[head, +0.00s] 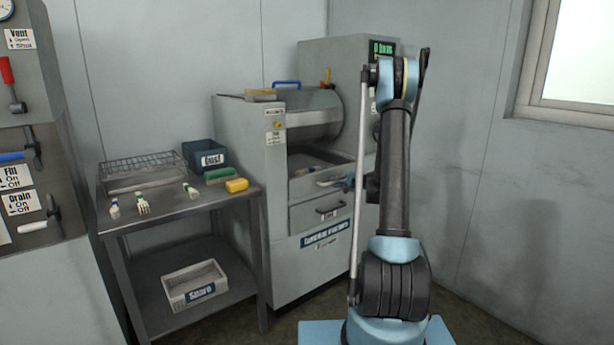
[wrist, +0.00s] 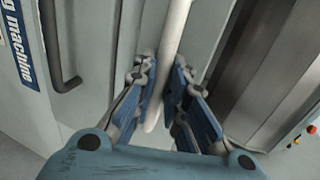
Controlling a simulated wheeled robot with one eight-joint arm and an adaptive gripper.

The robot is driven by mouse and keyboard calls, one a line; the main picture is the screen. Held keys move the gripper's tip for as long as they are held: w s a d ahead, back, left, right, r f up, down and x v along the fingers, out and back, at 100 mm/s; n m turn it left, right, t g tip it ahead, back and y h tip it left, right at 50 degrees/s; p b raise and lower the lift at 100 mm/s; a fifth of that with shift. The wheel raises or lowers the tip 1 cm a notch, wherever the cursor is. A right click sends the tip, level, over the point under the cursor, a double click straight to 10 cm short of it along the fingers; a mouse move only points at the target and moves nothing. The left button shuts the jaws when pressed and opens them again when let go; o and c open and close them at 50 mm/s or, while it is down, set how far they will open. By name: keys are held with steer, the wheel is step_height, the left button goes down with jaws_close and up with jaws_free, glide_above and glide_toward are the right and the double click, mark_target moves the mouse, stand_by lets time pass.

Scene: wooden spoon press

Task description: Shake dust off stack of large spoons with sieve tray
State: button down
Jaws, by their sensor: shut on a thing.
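My gripper (wrist: 170,100) is shut on a pale, smooth, rounded bar (wrist: 172,45) in the wrist view. The bar runs up out of the top of the picture and its lower end sticks out between the fingers. I cannot tell what it belongs to. A wire-mesh tray (head: 142,166) sits on the metal side table. I cannot make out a stack of large spoons; the contents of the bay are too small to tell.
The side table (head: 165,213) also holds a dark "Dust" bin (head: 190,153), a green block (head: 218,174), a yellow block (head: 237,185) and small brush-like tools (head: 143,207). A white "Spare" box (head: 196,290) is on its lower shelf. A lever cabinet (head: 30,130) stands left. The right wall side looks clear.

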steer(key=s+d, duration=0.4)
steer(key=s, duration=0.2)
steer(key=w+a, duration=0.3)
steer(key=w, duration=0.2)
steer(key=shift+w+a, duration=0.2)
steer(key=shift+a, duration=0.15)
stand_by(1.2)
steer(key=c, duration=1.4)
jaws_free()
steer(key=shift+w+f, duration=0.1)
steer(key=shift+c, duration=0.2)
steer(key=shift+o, duration=0.4)
